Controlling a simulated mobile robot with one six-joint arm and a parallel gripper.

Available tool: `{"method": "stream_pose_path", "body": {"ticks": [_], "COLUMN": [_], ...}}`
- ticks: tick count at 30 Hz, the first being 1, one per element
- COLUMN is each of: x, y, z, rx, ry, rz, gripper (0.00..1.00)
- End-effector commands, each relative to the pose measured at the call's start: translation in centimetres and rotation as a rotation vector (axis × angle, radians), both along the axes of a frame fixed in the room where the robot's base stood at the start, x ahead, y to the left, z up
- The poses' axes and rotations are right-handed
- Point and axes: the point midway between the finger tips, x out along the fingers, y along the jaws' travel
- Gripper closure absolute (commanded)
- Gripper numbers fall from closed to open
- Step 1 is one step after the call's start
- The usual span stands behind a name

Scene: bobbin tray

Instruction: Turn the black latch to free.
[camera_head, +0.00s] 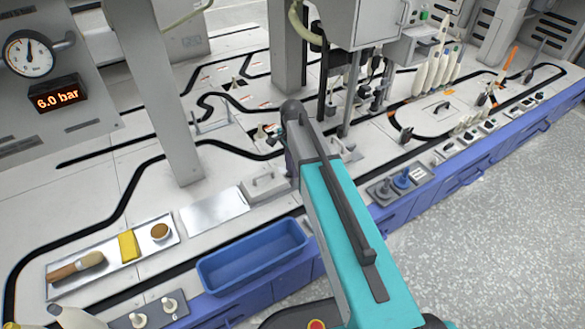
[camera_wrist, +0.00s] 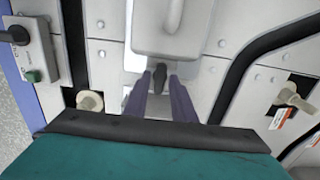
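The black latch (camera_wrist: 159,73) shows in the wrist view as a small dark piece at the foot of a grey metal housing (camera_wrist: 165,42). My gripper (camera_wrist: 158,84) points at it with two dark purple fingers, apart from each other. The latch lies between or just beyond the fingertips, and I see no clear contact. Its lower part is hard to make out. In the head view my teal arm reaches over the bench, and its dark wrist hides most of the gripper and the latch.
A beige knob (camera_wrist: 90,101) stands left of the fingers and another (camera_wrist: 288,97) to the right. A control box with a green button (camera_wrist: 32,76) is at the far left. In the head view, a blue bin (camera_head: 252,262) and a tray with a brush (camera_head: 110,282) lie left of my arm.

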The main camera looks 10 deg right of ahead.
Motion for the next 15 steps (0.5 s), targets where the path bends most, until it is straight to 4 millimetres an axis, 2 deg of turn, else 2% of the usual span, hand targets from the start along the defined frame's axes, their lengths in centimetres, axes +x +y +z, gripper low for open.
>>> {"method": "stream_pose_path", "body": {"ticks": [1, 3, 4, 15], "x": [0.00, 0.00, 0.01, 0.02], "y": [0.00, 0.01, 0.01, 0.03], "z": [0.01, 0.01, 0.01, 0.16], "rx": [0.000, 0.000, 0.000, 0.000], "ry": [0.000, 0.000, 0.000, 0.000], "rz": [0.000, 0.000, 0.000, 0.019], "gripper": [0.86, 0.97, 1.00, 1.00]}}
